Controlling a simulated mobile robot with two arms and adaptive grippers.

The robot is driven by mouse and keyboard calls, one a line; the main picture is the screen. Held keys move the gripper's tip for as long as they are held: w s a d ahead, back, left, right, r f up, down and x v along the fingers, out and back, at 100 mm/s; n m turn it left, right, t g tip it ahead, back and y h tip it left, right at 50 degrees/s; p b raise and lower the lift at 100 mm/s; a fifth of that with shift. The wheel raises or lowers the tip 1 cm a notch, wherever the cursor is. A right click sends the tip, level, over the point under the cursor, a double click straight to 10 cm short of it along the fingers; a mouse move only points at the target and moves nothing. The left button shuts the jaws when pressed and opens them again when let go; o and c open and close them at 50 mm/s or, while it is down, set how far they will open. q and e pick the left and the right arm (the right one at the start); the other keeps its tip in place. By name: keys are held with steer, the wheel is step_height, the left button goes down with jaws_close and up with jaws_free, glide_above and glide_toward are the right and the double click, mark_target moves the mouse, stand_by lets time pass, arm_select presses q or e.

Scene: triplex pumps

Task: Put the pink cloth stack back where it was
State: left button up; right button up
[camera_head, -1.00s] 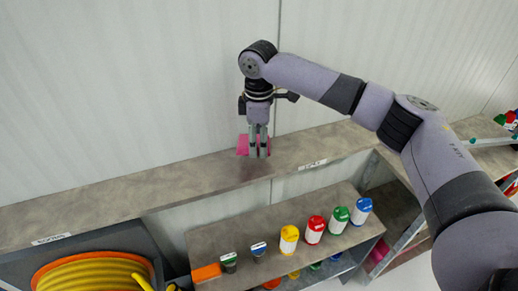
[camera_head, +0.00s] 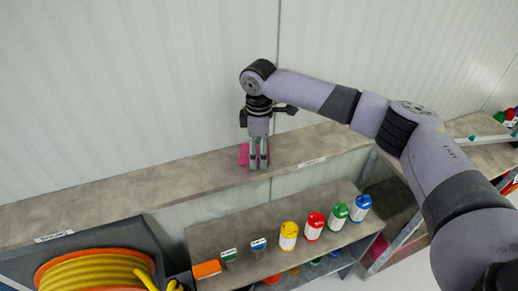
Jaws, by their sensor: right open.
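The pink cloth stack (camera_head: 243,154) is at the long upper shelf (camera_head: 125,195), close to the back wall. Only part of it shows, mostly left of the fingers; the rest is hidden behind my right gripper. My right gripper (camera_head: 258,165) points straight down at the stack, with its fingertips low by the shelf top. Its jaws are open, with a narrow gap between the fingers. Whether the fingers touch the cloth cannot be told. My left gripper is not in view.
The upper shelf is bare on both sides of the stack. A lower shelf (camera_head: 215,250) holds yellow (camera_head: 288,236), red (camera_head: 313,227), green (camera_head: 338,217) and blue (camera_head: 360,208) topped containers. An orange-yellow hose reel (camera_head: 95,272) is at lower left.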

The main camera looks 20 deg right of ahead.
mark_target(259, 150)
steer(key=shift+r, duration=0.1)
steer(key=shift+r, duration=0.3)
step_height(259, 150, up, 12)
steer(key=b, duration=0.3)
steer(key=shift+f, duration=0.25)
